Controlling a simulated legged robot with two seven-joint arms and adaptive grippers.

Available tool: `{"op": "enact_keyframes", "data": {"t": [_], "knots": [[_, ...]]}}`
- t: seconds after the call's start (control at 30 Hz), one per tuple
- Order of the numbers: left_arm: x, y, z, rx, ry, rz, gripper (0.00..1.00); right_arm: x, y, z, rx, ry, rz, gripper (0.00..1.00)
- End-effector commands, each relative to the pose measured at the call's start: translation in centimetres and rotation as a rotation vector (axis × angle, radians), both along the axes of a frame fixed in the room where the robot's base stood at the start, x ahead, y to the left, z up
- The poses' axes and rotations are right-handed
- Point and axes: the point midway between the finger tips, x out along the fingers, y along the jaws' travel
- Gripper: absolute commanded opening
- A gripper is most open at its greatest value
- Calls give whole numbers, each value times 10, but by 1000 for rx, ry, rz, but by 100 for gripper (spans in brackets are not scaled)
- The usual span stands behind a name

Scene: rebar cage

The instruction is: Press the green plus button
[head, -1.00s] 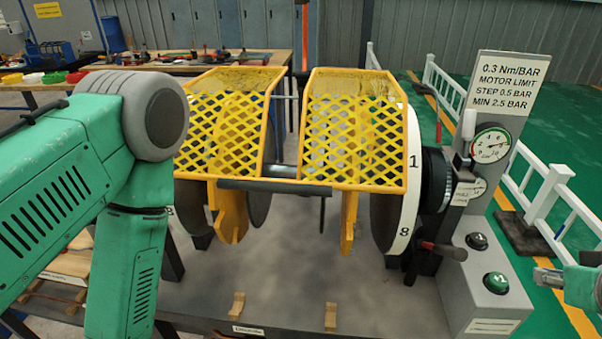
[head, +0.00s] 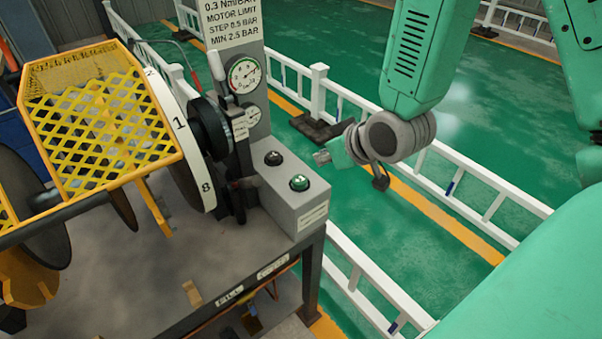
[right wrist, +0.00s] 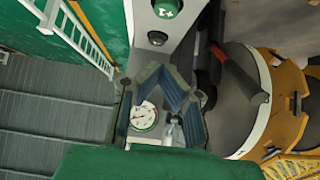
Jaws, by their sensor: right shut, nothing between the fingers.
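The green plus button (head: 299,183) sits on top of the grey control box (head: 312,212) at the table's right corner. It also shows at the top edge of the right wrist view (right wrist: 167,8), partly cut off. A dark button (head: 273,158) is beside it, farther back on the same box. My right gripper (head: 322,157) is shut and empty, to the right of the box and apart from both buttons in the head view. Its dark fingers also show in the right wrist view (right wrist: 165,72). My left gripper is out of view.
A panel with a round gauge (head: 243,74) and a lever rises behind the box. A yellow mesh guard (head: 100,125) and numbered white disc (head: 180,125) stand to its left. White railings (head: 460,180) run across the green floor at right.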

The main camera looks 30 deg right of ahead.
Motion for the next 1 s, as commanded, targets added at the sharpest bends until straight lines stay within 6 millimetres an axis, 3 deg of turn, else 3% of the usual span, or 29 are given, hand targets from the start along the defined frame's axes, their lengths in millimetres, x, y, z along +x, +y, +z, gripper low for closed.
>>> {"op": "enact_keyframes", "data": {"t": [0.47, 0.7, 1.0], "knots": [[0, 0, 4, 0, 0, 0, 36, 66, 5, -68, 0, 2, 0, 0], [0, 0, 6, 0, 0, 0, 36, 63, 5, -98, 0, 2, -1, 0], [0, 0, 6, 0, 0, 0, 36, 63, 5, -105, 0, 0, -1, 0]]}}
